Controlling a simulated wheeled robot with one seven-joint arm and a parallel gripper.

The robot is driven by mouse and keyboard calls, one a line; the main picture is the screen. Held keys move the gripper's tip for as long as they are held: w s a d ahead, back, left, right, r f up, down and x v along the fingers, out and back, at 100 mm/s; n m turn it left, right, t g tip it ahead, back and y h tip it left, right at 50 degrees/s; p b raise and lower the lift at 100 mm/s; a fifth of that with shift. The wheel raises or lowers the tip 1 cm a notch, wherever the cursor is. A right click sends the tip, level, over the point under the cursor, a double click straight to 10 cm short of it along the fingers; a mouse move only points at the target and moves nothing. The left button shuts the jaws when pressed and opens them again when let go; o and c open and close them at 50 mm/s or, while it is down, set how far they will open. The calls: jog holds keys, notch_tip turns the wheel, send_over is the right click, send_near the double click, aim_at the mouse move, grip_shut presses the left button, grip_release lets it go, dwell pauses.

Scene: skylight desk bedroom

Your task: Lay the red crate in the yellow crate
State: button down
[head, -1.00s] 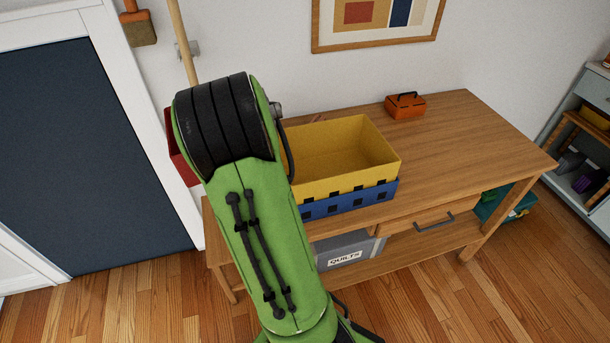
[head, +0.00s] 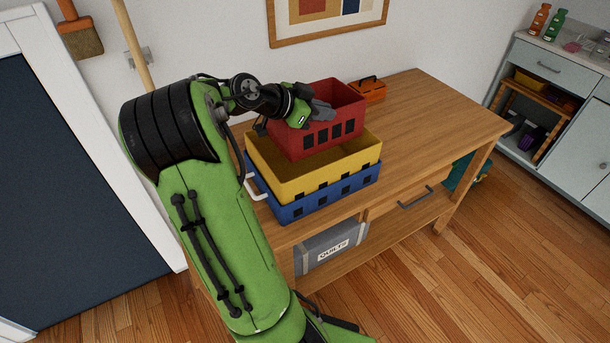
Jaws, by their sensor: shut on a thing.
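The red crate (head: 345,97) hangs upright over the back right part of the yellow crate (head: 292,186). Its lower part overlaps the yellow crate's opening in the picture; I cannot tell whether it touches. The yellow crate is open-topped, sits in or on a blue crate (head: 330,198) on the wooden desk, and shows empty floor at its front left. My gripper (head: 318,113) is shut on the red crate at its left side. My green arm comes up from the lower left, and the fingertips are partly hidden.
The desk top (head: 425,115) is clear to the right of the crates. A small orange toolbox (head: 370,90) stands behind the red crate. A grey box labelled QUILTS (head: 325,247) is on the shelf below. A brush (head: 80,35) hangs on the wall at left.

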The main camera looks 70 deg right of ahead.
aim_at(321, 148)
jog(key=shift+s+b, duration=0.1)
jog(key=shift+b, duration=0.3)
jog(key=shift+a+f, duration=0.1)
jog(key=shift+f, duration=0.2)
notch_tip(321, 148, down, 9)
jog(key=b, duration=0.3)
jog(key=shift+f, duration=0.15)
jog(key=shift+f+b, duration=0.25)
jog(key=shift+b, duration=0.2)
jog(key=shift+f, duration=0.2)
